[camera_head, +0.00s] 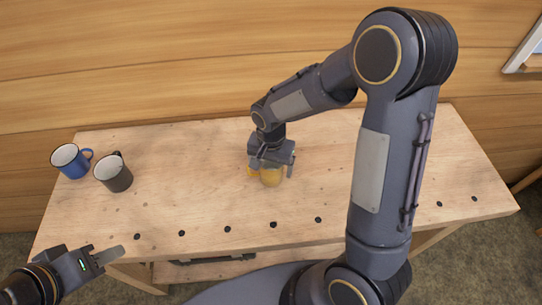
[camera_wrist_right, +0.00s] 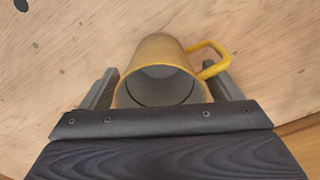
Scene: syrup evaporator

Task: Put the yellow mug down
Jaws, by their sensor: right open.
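The yellow mug (camera_head: 271,177) is on the wooden workbench, below my right gripper (camera_head: 271,168), which hides its upper part in the head view. In the right wrist view the yellow mug (camera_wrist_right: 160,70) shows its open mouth and grey inside, with its handle at the upper right. My right gripper (camera_wrist_right: 160,88) is open, with one finger on each side of the mug; I cannot tell whether either finger touches it. My left gripper (camera_head: 112,256) is off the front left of the bench, away from the mug; its opening is unclear.
A blue mug (camera_head: 72,162) and a dark grey mug (camera_head: 114,174) stand close together at the left end of the wooden workbench (camera_head: 200,165). Dark holes run along the bench's front edge. The bench top right of the yellow mug is largely clear. A plank wall stands behind.

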